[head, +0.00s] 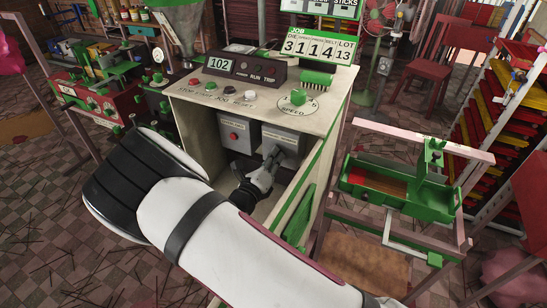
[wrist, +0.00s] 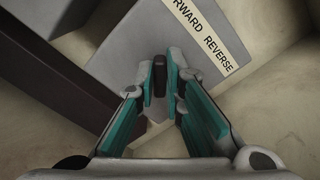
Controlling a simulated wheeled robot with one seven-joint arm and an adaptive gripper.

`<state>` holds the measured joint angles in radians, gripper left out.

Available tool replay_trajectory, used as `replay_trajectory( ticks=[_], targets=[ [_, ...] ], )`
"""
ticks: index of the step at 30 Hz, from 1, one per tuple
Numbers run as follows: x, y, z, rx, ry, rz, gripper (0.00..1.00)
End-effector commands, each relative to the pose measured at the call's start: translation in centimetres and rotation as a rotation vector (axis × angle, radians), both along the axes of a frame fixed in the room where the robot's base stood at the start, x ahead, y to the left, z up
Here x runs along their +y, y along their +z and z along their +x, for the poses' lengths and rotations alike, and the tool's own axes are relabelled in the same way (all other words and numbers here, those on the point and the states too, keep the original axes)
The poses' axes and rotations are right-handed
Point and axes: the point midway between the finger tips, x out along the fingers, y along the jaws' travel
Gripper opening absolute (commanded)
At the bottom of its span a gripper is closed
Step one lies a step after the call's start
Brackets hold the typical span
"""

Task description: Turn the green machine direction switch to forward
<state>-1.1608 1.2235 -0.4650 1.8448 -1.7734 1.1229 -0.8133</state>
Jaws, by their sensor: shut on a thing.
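The direction switch (wrist: 158,75) is a dark knob on a grey box (wrist: 125,50) whose label strip (wrist: 208,35) shows "RWARD" and "REVERSE" in the wrist view. My gripper (wrist: 160,78) is closed around the knob, with one fingertip on each side. In the head view my gripper (head: 270,158) reaches to the right-hand grey box (head: 290,137) under the panel of a cream machine (head: 335,90) with green trim. The knob is hidden there by my gripper. The exact angle of the knob is hard to tell.
A second grey box (head: 234,128) with a red button is just left of the switch box. The machine's side wall and green-edged frame stand close to my arm on the right. A green bench device (head: 400,190) stands further right.

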Motion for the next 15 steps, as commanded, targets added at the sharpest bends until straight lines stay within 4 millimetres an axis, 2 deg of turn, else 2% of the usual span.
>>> replay_trajectory(
  ticks=[8,9,11,15],
  targets=[
    [0.04,-0.12,-0.05,0.004,0.001,-0.002,0.00],
    [0.04,-0.12,-0.05,0.004,0.001,-0.002,0.14],
    [0.05,-0.11,-0.05,0.003,0.002,-0.002,0.28],
    [0.03,-0.06,-0.03,0.002,0.001,-0.001,0.30]
  ],
)
